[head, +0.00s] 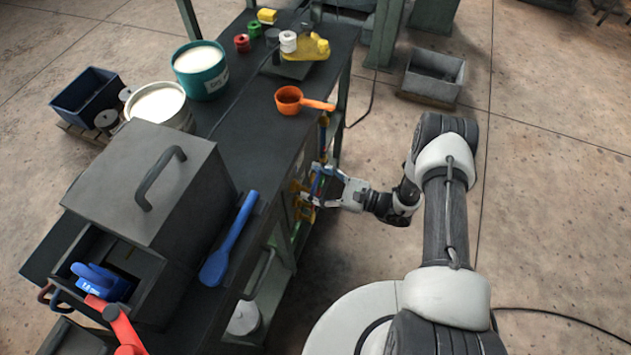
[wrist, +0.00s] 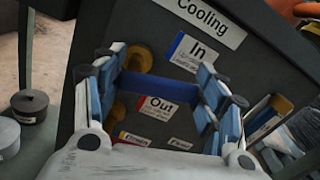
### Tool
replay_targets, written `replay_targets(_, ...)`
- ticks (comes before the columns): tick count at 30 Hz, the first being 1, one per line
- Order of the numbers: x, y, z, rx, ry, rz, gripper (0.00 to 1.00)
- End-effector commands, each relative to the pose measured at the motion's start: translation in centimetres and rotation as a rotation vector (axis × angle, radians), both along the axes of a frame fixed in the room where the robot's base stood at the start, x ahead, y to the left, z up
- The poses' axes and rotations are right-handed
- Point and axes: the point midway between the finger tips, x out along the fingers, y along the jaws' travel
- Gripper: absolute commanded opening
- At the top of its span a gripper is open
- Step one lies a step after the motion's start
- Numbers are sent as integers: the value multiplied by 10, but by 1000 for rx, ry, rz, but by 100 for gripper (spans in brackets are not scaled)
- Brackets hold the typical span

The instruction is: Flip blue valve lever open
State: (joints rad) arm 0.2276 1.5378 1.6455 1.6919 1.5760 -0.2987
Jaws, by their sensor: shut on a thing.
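The blue valve lever (wrist: 157,88) shows in the wrist view as a dark blue bar across the panel, between the "In" and "Out" labels. My gripper (wrist: 162,80) has its blue-padded fingers at the two ends of the bar and is shut on it. In the head view my gripper (head: 332,182) reaches the bench's right side at the valves, and the lever is small and partly hidden there. Brass valve parts (wrist: 137,60) sit on the panel behind the lever.
A "Cooling" sign (wrist: 211,20) tops the panel. Another blue-and-white valve part (wrist: 262,122) stands right of my fingers. An orange scoop (head: 290,100) lies on the bench top above. The floor (head: 560,200) right of my arm is clear.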

Motion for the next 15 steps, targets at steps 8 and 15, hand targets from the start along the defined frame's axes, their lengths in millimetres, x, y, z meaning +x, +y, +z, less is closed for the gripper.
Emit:
replay_targets(8,1,0,-7,47,130,1,41)
replay_targets(15,2,-1,-9,93,257,1,41)
